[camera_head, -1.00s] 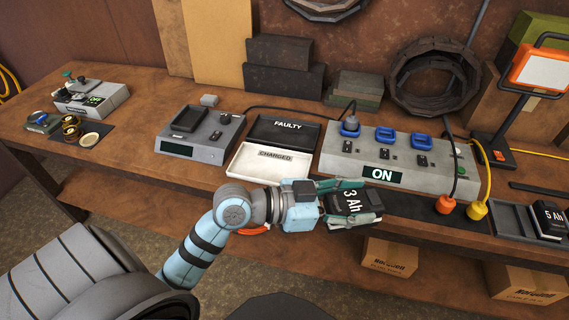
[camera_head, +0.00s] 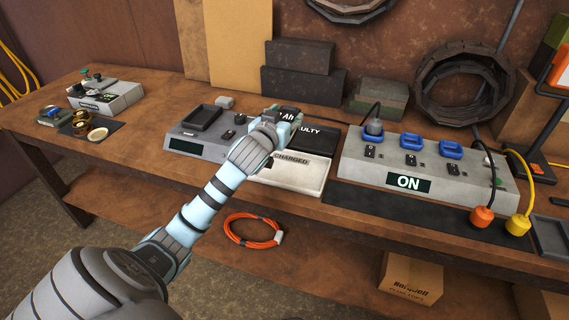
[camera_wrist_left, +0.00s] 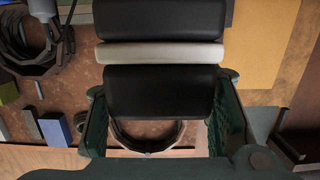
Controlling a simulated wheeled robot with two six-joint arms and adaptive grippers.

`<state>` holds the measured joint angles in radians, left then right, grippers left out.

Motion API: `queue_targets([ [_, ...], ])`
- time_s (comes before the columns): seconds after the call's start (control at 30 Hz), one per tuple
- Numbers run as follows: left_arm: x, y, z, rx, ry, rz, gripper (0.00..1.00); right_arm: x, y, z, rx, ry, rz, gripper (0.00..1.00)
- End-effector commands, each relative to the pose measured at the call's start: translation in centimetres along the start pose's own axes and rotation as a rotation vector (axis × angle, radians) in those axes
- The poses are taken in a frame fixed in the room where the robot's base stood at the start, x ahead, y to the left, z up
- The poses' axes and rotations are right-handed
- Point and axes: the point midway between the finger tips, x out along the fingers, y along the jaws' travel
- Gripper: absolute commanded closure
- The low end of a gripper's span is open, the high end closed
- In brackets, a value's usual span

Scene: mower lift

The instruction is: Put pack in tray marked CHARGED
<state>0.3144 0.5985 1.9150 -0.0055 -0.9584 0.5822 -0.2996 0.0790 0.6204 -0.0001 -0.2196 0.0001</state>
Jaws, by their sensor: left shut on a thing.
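My left gripper (camera_head: 278,123) is shut on the black pack (camera_head: 289,113); only "Ah" of its label shows in the head view. In the left wrist view the pack (camera_wrist_left: 160,92) fills the space between the green fingers. In the head view the pack covers the left part of the black FAULTY tray (camera_head: 325,152); its exact height is unclear. The white CHARGED tray (camera_head: 300,178) lies just in front of the FAULTY tray, empty where visible, its left part hidden by my gripper and wrist. My right gripper is out of view.
A grey charger (camera_head: 198,152) with a dark screen stands left of the trays. A grey power box (camera_head: 385,181) reading ON, with blue sockets and plugged cables, stands close on the right. Dark blocks (camera_head: 300,85) stand behind. An orange cable coil (camera_head: 252,242) is below.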

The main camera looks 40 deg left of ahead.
Motion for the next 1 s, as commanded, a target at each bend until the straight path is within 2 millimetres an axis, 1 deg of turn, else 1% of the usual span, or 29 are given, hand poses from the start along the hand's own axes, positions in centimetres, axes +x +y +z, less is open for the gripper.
queue_targets([
  [0.03,0.4,0.1,2.5,0.001,-0.003,0.002,1.0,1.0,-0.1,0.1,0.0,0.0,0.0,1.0],
  [0.1,0.9,0.0,4.8,0.001,-0.002,0.002,1.0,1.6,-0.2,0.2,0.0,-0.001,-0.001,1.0],
  [0.2,1.4,0.1,7.1,0.001,0.0,0.003,1.0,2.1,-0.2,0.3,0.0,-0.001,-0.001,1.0],
  [0.33,1.7,0.1,8.8,0.001,0.0,0.003,1.0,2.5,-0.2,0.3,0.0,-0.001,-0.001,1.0],
  [0.5,2.4,0.1,12.0,0.001,0.001,0.004,1.0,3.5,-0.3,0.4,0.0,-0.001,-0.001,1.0],
  [0.57,2.4,0.1,12.4,0.001,0.002,0.004,1.0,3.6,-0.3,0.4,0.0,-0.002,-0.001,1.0],
  [0.73,2.4,0.1,12.3,0.001,0.001,0.005,1.0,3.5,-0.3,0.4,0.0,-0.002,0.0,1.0],
  [0.77,2.4,0.1,12.4,0.0,-0.002,0.004,0.47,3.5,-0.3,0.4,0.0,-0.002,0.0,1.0],
  [0.8,2.4,0.1,12.4,0.001,-0.002,0.004,0.41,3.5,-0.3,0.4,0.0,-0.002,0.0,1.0],
  [0.87,2.4,0.1,12.4,0.001,-0.002,0.004,0.32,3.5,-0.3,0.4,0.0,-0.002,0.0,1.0],
  [1.0,2.4,0.1,12.3,0.001,-0.001,0.004,0.32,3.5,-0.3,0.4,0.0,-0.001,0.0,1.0],
])
